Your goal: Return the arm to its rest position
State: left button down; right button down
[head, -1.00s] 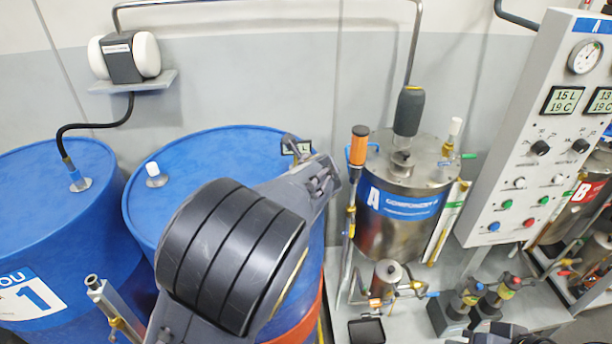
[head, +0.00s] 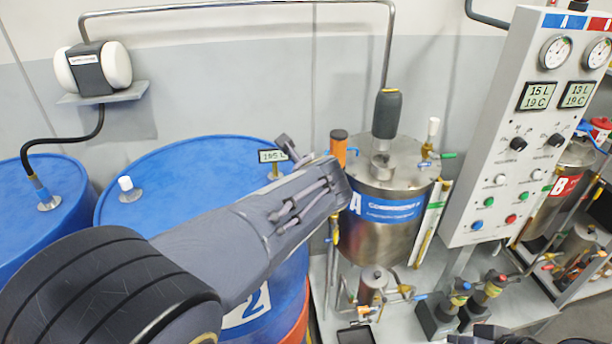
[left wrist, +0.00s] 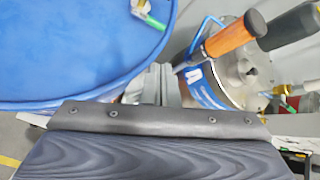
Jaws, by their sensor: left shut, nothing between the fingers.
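My left arm (head: 250,235) comes in from the lower left in the head view. It reaches across the front of the blue drum (head: 190,180), and its far end lies in front of steel tank A (head: 385,225). The left gripper's fingers (left wrist: 155,85) show as pale grey pieces beyond the dark housing in the left wrist view. They are shut and hold nothing. Tank A (left wrist: 215,85) and the orange handle (left wrist: 230,38) lie beyond them. Dark parts of my right arm (head: 500,335) show at the bottom edge of the head view; its fingers cannot be made out.
A second blue drum (head: 30,210) stands at the left. A sloping control panel (head: 500,150) with gauges stands at the right, with tank B (head: 560,185) beside it. Low pipework and valves (head: 375,285) sit below tank A. Grey floor (head: 580,325) shows at the lower right.

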pick_arm(q)
jog(key=a+f+n, duration=0.1)
jog(key=a, duration=0.1)
jog(key=s+a+f+n+g, duration=0.1)
jog(key=a+n, duration=0.1)
jog(key=s+a+f+n+g, duration=0.1)
jog(key=a, duration=0.2)
jog(key=shift+s+n+h, duration=0.1)
jog(key=shift+n+h, duration=0.2)
jog(key=shift+n, duration=0.1)
jog(key=s+a+f+n+g, duration=0.1)
jog(key=s+a+n, duration=0.1)
jog(key=s+a+f+n+g+h, duration=0.1)
jog(key=s+a+n, duration=0.1)
jog(key=a, duration=0.1)
jog(key=s+a+f+n, duration=0.1)
jog(key=s+a+n, duration=0.1)
jog(key=n, duration=0.1)
jog(key=shift+s+a+g+h, duration=0.2)
jog(key=shift+a+g+h, duration=0.2)
jog(key=s+a+f+n+h, duration=0.1)
jog(key=s+a+n+h, duration=0.2)
jog(key=s+n, duration=1.5)
jog(key=s+a, duration=0.1)
jog(key=s, duration=0.4)
jog(key=shift+a, duration=0.2)
